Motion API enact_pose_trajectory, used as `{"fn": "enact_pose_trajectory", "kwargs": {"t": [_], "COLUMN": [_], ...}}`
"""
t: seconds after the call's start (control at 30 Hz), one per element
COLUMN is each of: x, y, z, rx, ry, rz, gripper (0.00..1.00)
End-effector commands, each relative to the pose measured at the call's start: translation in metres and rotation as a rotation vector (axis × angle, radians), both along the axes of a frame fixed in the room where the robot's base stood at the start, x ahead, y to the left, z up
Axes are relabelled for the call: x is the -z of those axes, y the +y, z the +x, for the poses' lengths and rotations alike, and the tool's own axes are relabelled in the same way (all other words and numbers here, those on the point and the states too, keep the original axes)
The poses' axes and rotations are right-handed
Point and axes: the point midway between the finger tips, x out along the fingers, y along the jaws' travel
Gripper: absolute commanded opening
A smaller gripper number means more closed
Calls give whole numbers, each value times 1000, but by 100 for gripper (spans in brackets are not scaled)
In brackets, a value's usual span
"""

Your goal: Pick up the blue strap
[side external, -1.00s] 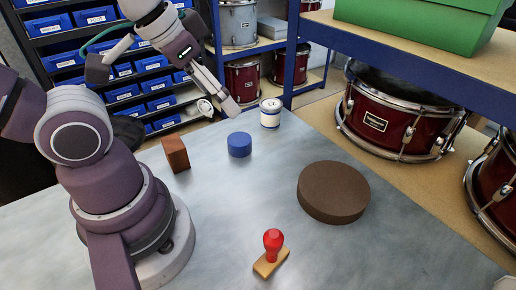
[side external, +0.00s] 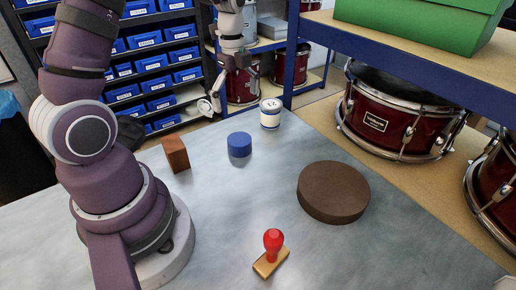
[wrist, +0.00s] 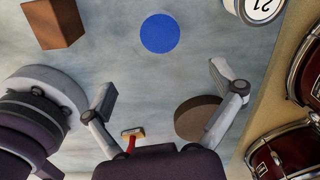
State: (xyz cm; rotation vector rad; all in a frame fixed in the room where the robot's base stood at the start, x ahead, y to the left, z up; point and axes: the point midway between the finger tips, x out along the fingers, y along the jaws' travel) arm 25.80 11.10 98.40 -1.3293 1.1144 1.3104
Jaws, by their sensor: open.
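The blue strap shows as a compact round blue shape (side external: 239,145) standing on the grey table (side external: 235,215). In the wrist view the blue strap (wrist: 160,33) is a plain blue disc near the top middle, beyond my fingertips. My gripper (side external: 236,88) hangs in the air behind and above it in the side view, pointing down. Its two fingers are spread wide with nothing between them in the wrist view (wrist: 166,88). Nothing touches or hides the strap.
A brown block (side external: 176,154) stands left of the strap, and a white can (side external: 270,113) stands behind it to the right. A wide brown disc (side external: 333,192) and a red-handled stamp (side external: 271,254) are nearer. Shelves with drums (side external: 400,118) border the table. Bare table surrounds the strap.

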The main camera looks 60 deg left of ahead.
Motion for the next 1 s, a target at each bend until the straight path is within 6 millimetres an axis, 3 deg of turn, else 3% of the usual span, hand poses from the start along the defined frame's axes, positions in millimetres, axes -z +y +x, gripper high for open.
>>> {"fn": "enact_pose_trajectory", "kwargs": {"t": [0.6,0.87,1.0], "x": [103,112,112], "y": [2,2,2], "z": [2,3,3], "rx": [64,65,64], "ry": [23,19,19], "rz": [-6,-5,-5], "gripper": [92,92,78]}}
